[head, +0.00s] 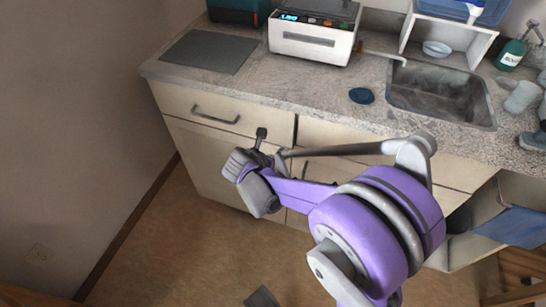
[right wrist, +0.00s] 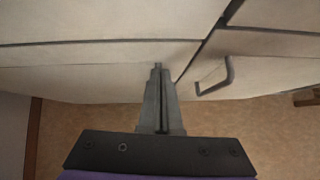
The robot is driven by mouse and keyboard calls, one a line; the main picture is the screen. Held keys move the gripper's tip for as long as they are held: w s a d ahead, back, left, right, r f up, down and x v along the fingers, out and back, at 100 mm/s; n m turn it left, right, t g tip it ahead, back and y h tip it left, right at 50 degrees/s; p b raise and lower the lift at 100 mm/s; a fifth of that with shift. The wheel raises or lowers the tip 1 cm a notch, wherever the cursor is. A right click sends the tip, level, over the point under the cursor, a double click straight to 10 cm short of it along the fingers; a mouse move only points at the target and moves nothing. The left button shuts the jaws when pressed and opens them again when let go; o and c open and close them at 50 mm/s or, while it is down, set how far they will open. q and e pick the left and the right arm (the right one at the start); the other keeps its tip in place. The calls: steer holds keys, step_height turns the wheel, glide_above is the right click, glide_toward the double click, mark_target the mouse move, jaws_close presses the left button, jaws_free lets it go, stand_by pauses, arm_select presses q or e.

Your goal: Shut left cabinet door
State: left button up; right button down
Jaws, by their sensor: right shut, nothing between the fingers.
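The left cabinet door (head: 203,165) is the pale panel below the drawer at the left end of the counter. It looks flush or nearly flush with the cabinet front; a small gap cannot be ruled out. My right gripper (right wrist: 158,68) is shut and empty. In the right wrist view its fingertips point at the left door (right wrist: 95,70), near its top and right edges. They are at or very close to its surface; contact cannot be told. In the head view my right wrist hides the door's upper right part. My left gripper does not show.
The right door has a dark handle (right wrist: 218,78). A drawer handle (head: 215,116) sticks out above the left door. The counter (head: 300,98) holds a white appliance (head: 313,40) and a sink (head: 440,92). A blue cloth (head: 515,227) hangs at right. Floor before the left door is clear.

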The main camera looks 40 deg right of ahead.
arm_select(q)
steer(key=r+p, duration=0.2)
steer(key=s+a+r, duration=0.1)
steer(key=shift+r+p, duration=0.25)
steer(key=shift+p, duration=0.15)
arm_select(e)
steer(key=s+v, duration=0.1)
steer(key=v, duration=1)
steer(key=shift+a+f, duration=0.3)
steer(key=shift+a, duration=0.05)
steer(key=shift+s, duration=0.1)
steer(key=s+a+f+m+t+y, duration=0.2)
steer(key=s+a+m+y, duration=0.95)
steer(key=m, duration=1.05)
arm_select(q)
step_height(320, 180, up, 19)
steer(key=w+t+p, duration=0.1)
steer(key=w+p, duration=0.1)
steer(key=p, duration=1.4)
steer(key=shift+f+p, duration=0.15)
steer(key=shift+p, duration=0.15)
arm_select(e)
step_height(320, 180, up, 18)
steer(key=a+h, duration=0.2)
steer(key=h, duration=0.1)
steer(key=shift+s+a+r, duration=0.15)
steer(key=shift+a+r, duration=0.1)
steer(key=shift+a, duration=0.1)
